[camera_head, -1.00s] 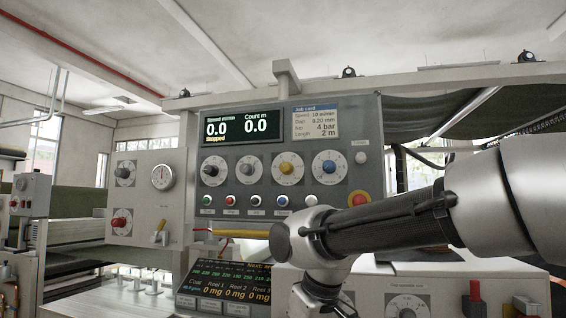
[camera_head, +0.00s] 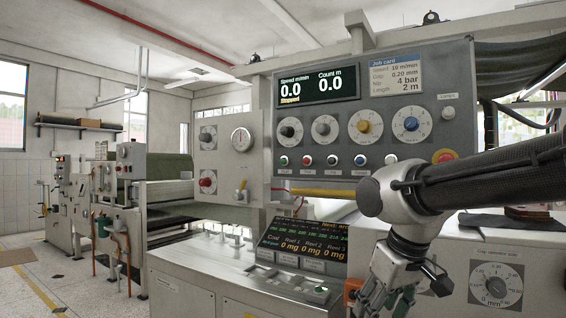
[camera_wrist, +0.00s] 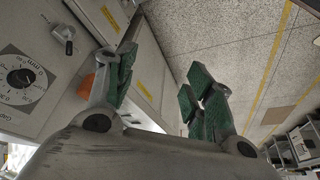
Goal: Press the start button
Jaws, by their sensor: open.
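The control panel (camera_head: 430,130) stands upright, with a row of small push buttons under its four knobs. A green button (camera_head: 284,160) is at the left end, then a red button (camera_head: 307,160), a dark-centred button (camera_head: 332,160), a blue button (camera_head: 360,160) and a white button (camera_head: 391,159). Their labels are too small to read, so I cannot tell which is start. The display (camera_head: 319,87) reads Stopped, speed 0.0 and count 0.0. My gripper (camera_head: 388,298) hangs below the panel, apart from the buttons. In the wrist view my gripper (camera_wrist: 158,88) is open and empty, pointing toward the floor.
A yellow bar (camera_head: 318,192) runs under the buttons. A sloped screen (camera_head: 303,240) sits on the bench below. A red-and-yellow knob (camera_head: 445,156) is at the panel's lower right. A dial (camera_head: 496,286) is right of my gripper. Floor (camera_head: 95,265) is open at left.

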